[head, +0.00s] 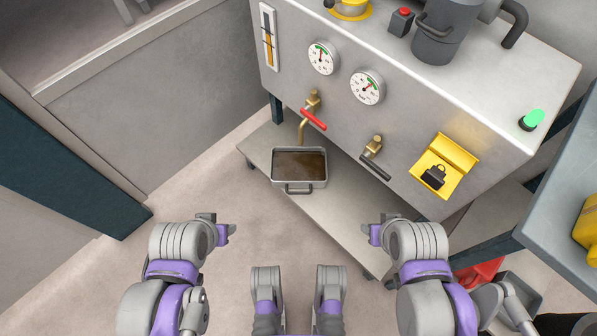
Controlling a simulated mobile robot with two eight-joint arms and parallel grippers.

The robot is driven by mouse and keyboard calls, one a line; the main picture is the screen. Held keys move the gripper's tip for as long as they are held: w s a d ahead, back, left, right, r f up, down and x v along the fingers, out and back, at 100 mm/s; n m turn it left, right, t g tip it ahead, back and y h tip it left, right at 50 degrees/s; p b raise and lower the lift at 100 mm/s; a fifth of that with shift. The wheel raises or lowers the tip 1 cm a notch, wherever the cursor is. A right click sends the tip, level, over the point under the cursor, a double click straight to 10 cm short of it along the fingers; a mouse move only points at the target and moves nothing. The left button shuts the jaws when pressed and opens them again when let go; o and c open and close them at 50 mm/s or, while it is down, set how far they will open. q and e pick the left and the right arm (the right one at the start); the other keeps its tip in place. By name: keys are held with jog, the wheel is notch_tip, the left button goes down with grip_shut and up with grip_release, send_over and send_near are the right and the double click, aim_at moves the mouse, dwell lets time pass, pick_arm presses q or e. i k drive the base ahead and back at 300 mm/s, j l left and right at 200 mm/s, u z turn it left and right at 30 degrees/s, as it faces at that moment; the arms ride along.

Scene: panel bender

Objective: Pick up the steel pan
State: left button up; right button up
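The steel pan (319,184) is a rectangular metal tray with a bar handle on its near side. It sits on a low grey shelf (345,205) in front of the machine and holds dark brown liquid. A brass tap with a red lever (313,119) has its spout just above the pan's back edge. My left gripper (229,233) is to the left of and nearer than the pan, apart from it. My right gripper (374,233) is to the right of and nearer than the pan, also apart. Their fingers are too foreshortened to show whether they are open.
A second tap with a dark lever (374,162) and a yellow box with a black padlock (436,178) stick out from the machine front. A grey table (560,205) stands at the right. A red object (480,272) lies low at the right. Floor is clear left of the shelf.

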aim_at(290, 167)
jog(key=i+j+z, duration=0.15)
jog(key=j+z, duration=0.35)
jog(key=j, duration=0.7)
jog(key=k+j+z, duration=0.1)
jog(key=j+z, duration=0.35)
jog(key=j, duration=0.7)
